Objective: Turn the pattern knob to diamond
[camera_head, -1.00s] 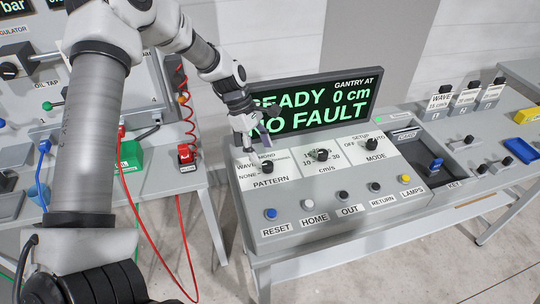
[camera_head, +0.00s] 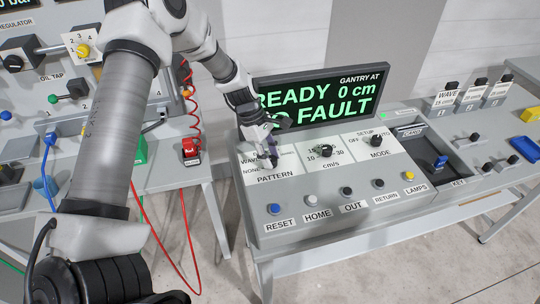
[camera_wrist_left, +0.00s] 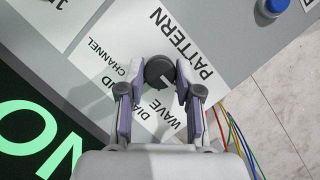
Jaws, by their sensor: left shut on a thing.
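The pattern knob (camera_wrist_left: 159,71) is a dark round knob on a white label plate of the console. In the left wrist view its pale pointer mark runs toward the lower right, on the side of the word WAVE. The word for diamond is partly hidden behind a finger. My left gripper (camera_wrist_left: 157,84) has its two fingers closed on opposite sides of the knob. In the head view my left gripper (camera_head: 268,150) reaches down onto the knob, which it mostly hides. My right gripper is not in view.
The display (camera_head: 318,103) reads ready, 0 cm, and stands just behind my gripper. The speed knob (camera_head: 326,150) and mode knob (camera_head: 376,141) are to the right. Push buttons line the front, with the RESET button (camera_head: 274,209) nearest. A red hose hangs at the left.

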